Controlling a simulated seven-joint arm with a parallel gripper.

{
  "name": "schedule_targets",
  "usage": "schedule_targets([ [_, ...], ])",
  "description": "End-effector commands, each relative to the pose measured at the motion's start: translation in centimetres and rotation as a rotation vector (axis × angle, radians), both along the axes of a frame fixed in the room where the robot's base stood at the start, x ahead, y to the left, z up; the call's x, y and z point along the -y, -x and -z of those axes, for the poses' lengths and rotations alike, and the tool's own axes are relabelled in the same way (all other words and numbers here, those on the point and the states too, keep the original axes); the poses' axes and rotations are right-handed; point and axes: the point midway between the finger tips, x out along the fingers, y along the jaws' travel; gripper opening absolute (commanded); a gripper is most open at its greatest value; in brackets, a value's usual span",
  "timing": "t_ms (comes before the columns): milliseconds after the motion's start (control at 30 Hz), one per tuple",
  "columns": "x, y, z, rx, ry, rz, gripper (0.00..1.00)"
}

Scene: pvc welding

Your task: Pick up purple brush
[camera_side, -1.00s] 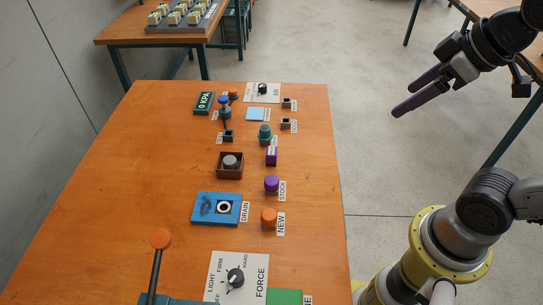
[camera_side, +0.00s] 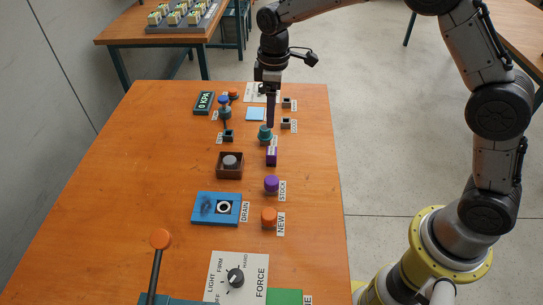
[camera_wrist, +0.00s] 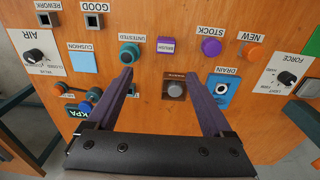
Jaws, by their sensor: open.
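The purple brush (camera_side: 271,157) is a small purple block standing on the orange table's right side, between a teal cylinder and a purple knob. My gripper (camera_side: 270,126) points down over the table near the teal cylinder (camera_side: 265,133), a little behind the brush.
The purple STOCK cylinder (camera_side: 271,184) and orange NEW cylinder (camera_side: 269,217) stand in front of the brush. A brown box (camera_side: 240,170) with a grey knob and a blue DRAIN plate (camera_side: 202,209) are to the left. The table's left side is clear.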

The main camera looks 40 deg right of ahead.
Motion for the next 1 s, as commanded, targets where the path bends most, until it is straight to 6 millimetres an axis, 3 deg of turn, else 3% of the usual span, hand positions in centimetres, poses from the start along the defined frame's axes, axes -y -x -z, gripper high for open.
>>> schedule_targets([
  [500, -0.5, 0.5, 8.5, -0.045, 0.007, -0.010, 0.85],
  [833, -0.5, 0.5, 11.2, -0.043, 0.006, -0.009, 0.85],
  [1000, -0.5, 0.7, 13.7, -0.047, 0.007, -0.009, 0.85],
])
